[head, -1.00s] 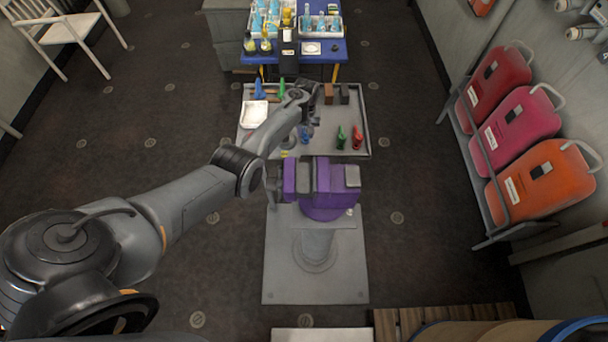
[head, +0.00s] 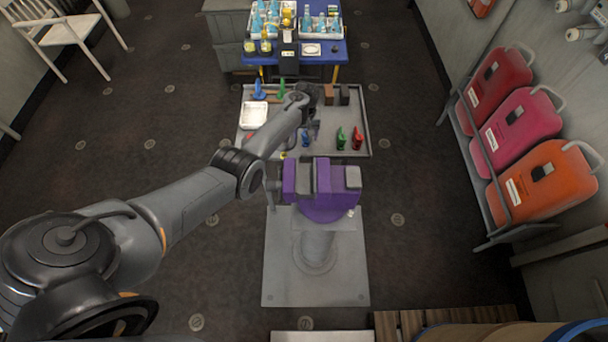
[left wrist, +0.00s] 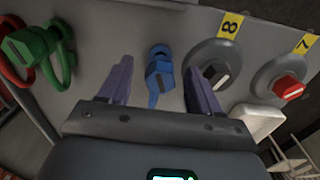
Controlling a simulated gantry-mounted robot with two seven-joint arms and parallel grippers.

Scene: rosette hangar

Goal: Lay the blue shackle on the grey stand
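The blue shackle (left wrist: 159,72) lies on the grey tabletop, between and beyond the fingertips in the left wrist view. In the head view it shows only in part (head: 306,136), beside my arm. My left gripper (left wrist: 158,80) is open, with one finger on each side of the shackle and a gap to both. The arm hides most of this gripper in the head view. A dark grey block (head: 344,94) stands at the back of the table; it may be the grey stand, but I cannot tell for sure. My right gripper is not in view.
Green (head: 341,138) and red (head: 357,138) shackles stand to the right. Round knobs labelled 8 (left wrist: 213,68) and 7 (left wrist: 289,86) are beside the blue shackle. A brown block (head: 328,94), white tray (head: 254,115) and purple vise (head: 322,190) are nearby.

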